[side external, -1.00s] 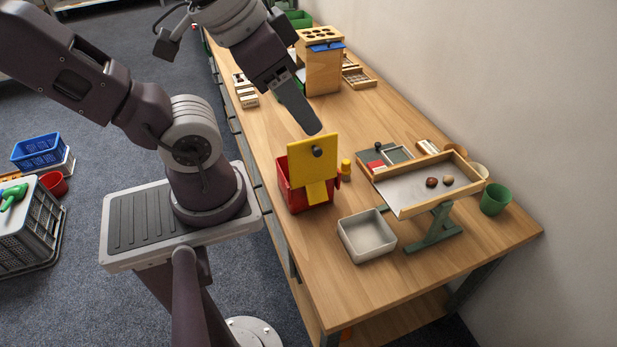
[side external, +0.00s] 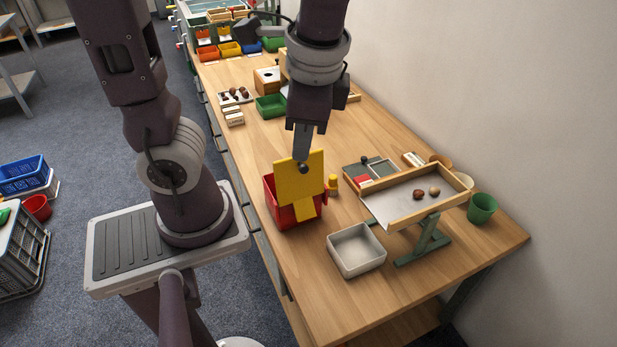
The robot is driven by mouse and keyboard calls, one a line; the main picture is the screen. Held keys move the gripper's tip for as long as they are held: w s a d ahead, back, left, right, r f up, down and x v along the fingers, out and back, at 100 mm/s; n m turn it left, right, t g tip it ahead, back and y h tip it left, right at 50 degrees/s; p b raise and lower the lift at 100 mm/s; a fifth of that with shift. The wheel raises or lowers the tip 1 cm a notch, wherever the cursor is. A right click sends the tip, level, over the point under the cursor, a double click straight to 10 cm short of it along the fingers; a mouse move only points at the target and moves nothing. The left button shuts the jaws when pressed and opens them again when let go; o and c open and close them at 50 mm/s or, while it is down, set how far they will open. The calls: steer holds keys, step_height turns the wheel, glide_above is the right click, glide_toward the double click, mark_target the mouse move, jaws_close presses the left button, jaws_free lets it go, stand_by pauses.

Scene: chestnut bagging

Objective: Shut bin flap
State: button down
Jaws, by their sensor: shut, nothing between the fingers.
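The red bin (side external: 282,214) stands on the wooden bench near its left edge. Its yellow flap (side external: 291,185) is raised, standing steeply above the bin, with a dark round knob (side external: 303,168) on its face. A yellow strip (side external: 305,209) shows below the flap on the bin's front. My gripper (side external: 302,157) points down with its fingers shut and empty. Its tips overlap the flap's top edge in the picture, just above the knob. I cannot tell whether they touch the flap.
A small yellow peg-like object (side external: 333,184) stands right of the bin. A pale grey tray (side external: 357,270) sits in front. A wooden-rimmed sloping tray (side external: 378,215) with two chestnuts stands on a green stand, near a green cup (side external: 482,208). A green bin (side external: 271,106) lies behind.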

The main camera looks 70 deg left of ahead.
steer(key=w+d+f+m+g+y, duration=0.2)
steer(key=w+f+m+y, duration=0.2)
steer(key=f+m+y, duration=0.35)
steer(key=m+t+y, duration=0.3)
steer(key=m+y, duration=0.2)
steer(key=y, duration=0.1)
glide_toward(305, 170)
steer(key=a, duration=0.4)
steer(key=a+f, duration=0.1)
steer(key=a, duration=0.1)
steer(key=shift+w+a, duration=0.2)
steer(key=shift+a, duration=0.2)
